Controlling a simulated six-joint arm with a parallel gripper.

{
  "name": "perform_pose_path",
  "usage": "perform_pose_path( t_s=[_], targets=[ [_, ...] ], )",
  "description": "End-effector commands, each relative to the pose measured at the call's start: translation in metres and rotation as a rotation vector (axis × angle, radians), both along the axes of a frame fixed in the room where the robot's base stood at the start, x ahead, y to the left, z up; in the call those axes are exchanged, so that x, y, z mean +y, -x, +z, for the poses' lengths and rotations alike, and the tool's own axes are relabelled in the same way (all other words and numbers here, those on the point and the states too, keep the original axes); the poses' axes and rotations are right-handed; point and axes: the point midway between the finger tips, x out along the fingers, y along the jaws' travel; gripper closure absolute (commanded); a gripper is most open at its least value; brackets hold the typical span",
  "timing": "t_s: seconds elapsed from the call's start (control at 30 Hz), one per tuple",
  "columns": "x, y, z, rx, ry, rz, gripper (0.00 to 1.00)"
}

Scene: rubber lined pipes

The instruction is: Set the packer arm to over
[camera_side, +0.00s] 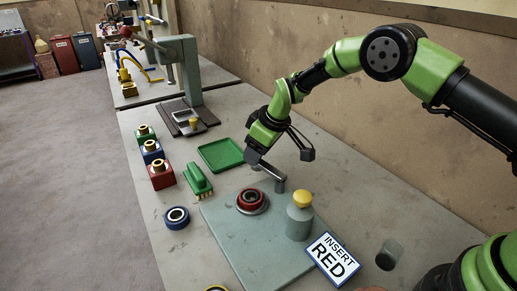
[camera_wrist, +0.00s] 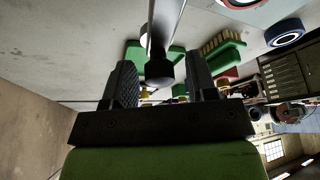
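A grey metal bar, which looks like the packer arm (camera_side: 269,170), runs from a short grey post (camera_side: 280,186) up and left to my gripper (camera_side: 253,152). It points away from the grey-green plate (camera_side: 227,233), not over the red ring (camera_side: 251,200) on it. In the wrist view, the bar (camera_wrist: 163,35) ends in a dark knob (camera_wrist: 158,72) that appears between the two fingers of my gripper (camera_wrist: 160,84). Gaps show on both sides of the knob, so the fingers look open around it. The side view hides the fingertips behind the wrist.
A grey canister with a yellow cap (camera_side: 299,217) and an "INSERT RED" sign (camera_side: 333,259) stand right of the ring. A green tray (camera_side: 221,154), green brush (camera_side: 198,180) and blue ring (camera_side: 177,217) lie left. A tall grey-green press (camera_side: 188,73) stands farther back.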

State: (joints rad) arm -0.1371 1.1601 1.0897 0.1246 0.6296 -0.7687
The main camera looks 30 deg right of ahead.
Motion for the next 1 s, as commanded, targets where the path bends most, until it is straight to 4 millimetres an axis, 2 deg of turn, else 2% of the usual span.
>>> perform_pose_path(
  t_s=[0.03,0.2,0.63,1.0],
  targets=[
    [0.000,0.000,0.000,0.000,0.000,0.000,0.60],
    [0.000,0.000,0.000,0.000,0.000,-0.001,0.99],
    [0.004,0.001,0.000,0.001,0.000,0.061,1.00],
    [0.023,0.009,0.000,0.001,0.000,0.342,1.00]
  ],
)
